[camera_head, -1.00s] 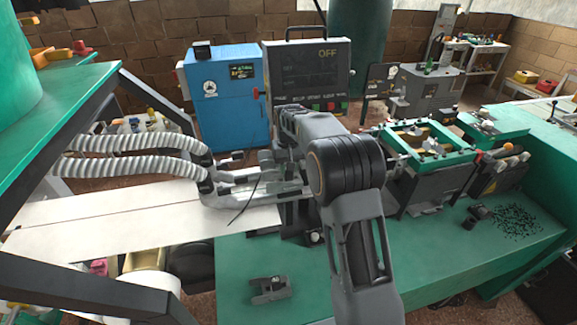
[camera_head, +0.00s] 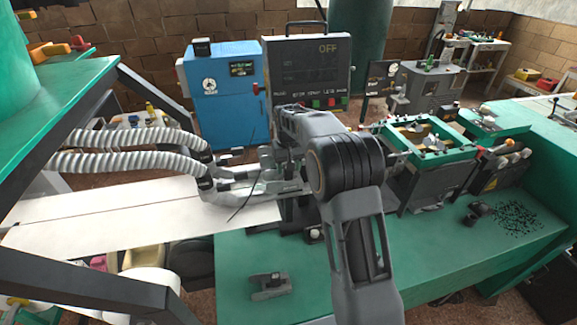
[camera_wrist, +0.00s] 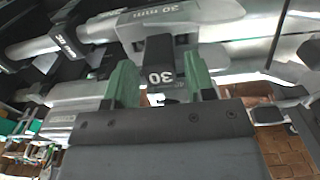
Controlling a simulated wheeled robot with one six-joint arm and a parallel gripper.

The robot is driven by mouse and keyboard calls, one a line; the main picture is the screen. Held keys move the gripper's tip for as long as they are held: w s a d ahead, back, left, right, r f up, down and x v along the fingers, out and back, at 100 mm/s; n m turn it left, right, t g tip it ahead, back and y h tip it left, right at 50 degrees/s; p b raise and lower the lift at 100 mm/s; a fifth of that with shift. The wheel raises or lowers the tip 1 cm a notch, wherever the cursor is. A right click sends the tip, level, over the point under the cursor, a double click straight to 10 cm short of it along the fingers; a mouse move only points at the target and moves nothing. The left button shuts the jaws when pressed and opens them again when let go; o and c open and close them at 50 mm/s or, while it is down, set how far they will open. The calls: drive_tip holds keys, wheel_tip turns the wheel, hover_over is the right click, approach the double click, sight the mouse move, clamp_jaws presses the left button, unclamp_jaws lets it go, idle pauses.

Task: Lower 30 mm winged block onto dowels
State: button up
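My gripper (camera_wrist: 160,84) shows in the wrist view with two green fingers, one on each side of the dark middle of a winged block (camera_wrist: 160,62) marked 30. In the head view my arm hides the gripper and most of the held block.
A loose grey block (camera_head: 269,286) lies on the green bench (camera_head: 235,262). Ribbed hoses (camera_head: 125,160) run to grey fittings over a pale board (camera_head: 130,222) at left. A control box (camera_head: 305,72) stands behind. A green-framed machine (camera_head: 425,140) and black pellets (camera_head: 515,217) are at right.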

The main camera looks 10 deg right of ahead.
drive_tip(key=shift+o, duration=0.8)
drive_tip(key=shift+r+p, duration=2.2)
drive_tip(key=shift+r, duration=0.55)
